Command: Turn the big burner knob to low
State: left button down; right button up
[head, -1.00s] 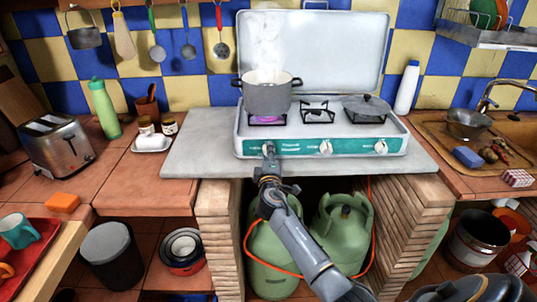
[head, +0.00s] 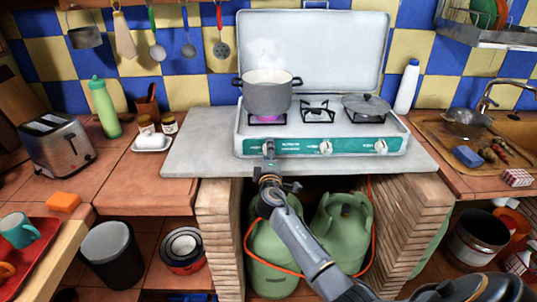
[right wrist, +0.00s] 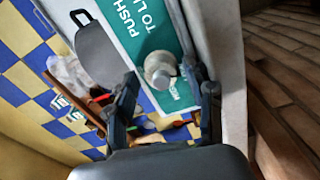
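The white camp stove (head: 240,125) stands on the grey slab with its lid raised. Its teal front panel (head: 355,147) carries a left, a middle (head: 326,147) and a right knob (head: 381,146). My right gripper (head: 268,148) is at the left knob and mostly hides it in the head view. In the right wrist view, that pale, round knob (right wrist: 160,69) sits between the two dark fingers of my right gripper (right wrist: 166,84), which look spread with gaps beside it. A grey pot (head: 268,97) stands over a lit, pinkish flame (head: 267,119). My left gripper is out of view.
A lidded pan (head: 367,105) sits on the right burner. Green gas bottles (head: 342,230) and an orange hose stand under the slab between brick pillars (head: 220,235). A toaster (head: 57,143) stands at left, a sink (head: 515,135) at right. The slab's front strip is clear.

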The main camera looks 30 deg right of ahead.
jog(key=shift+f, duration=0.2)
jog(key=m, duration=0.3)
jog(key=shift+b, duration=0.3)
jog(key=m, duration=0.7)
jog(key=shift+r, duration=0.2)
jog(key=m+p, duration=0.1)
jog(key=m, duration=0.3)
jog(key=shift+m+p, duration=0.3)
jog(key=shift+p, duration=0.05)
jog(key=b+v, duration=0.1)
jog(key=v, duration=1.2)
jog(key=shift+s+a+b, duration=0.25)
jog(key=shift+s+b, duration=0.05)
jog(key=shift+f, duration=0.1)
